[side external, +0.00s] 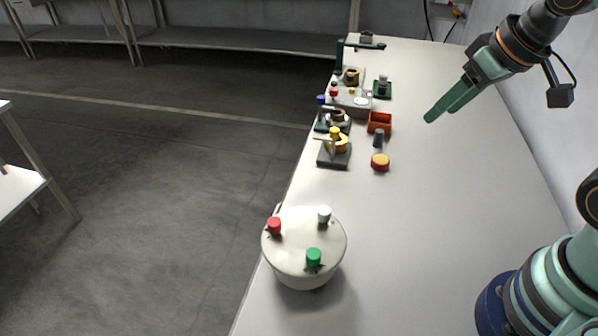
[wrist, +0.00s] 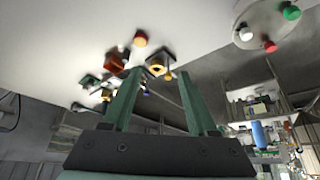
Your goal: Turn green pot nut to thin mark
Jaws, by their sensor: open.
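A pale round pot (side external: 288,272) stands near the table's left edge in the side view. Its flat lid carries a red nut (side external: 274,225), a white nut (side external: 324,214) and the green nut (side external: 313,257), which is nearest the camera. Small dark marks show by the nuts, but the thin mark is too small to make out. In the wrist view the pot is cut off at the upper right, with the green nut (wrist: 291,12) near the edge. My gripper (side external: 436,115) is open and empty, raised over the table, far behind and right of the pot.
Several small fixtures line the table's left side beyond the pot, including a yellow-topped one (side external: 336,140), an orange-red box (side external: 379,122) and a red-and-yellow button (side external: 380,162). The table's middle and right (side external: 440,200) are clear. A wall rises at the right.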

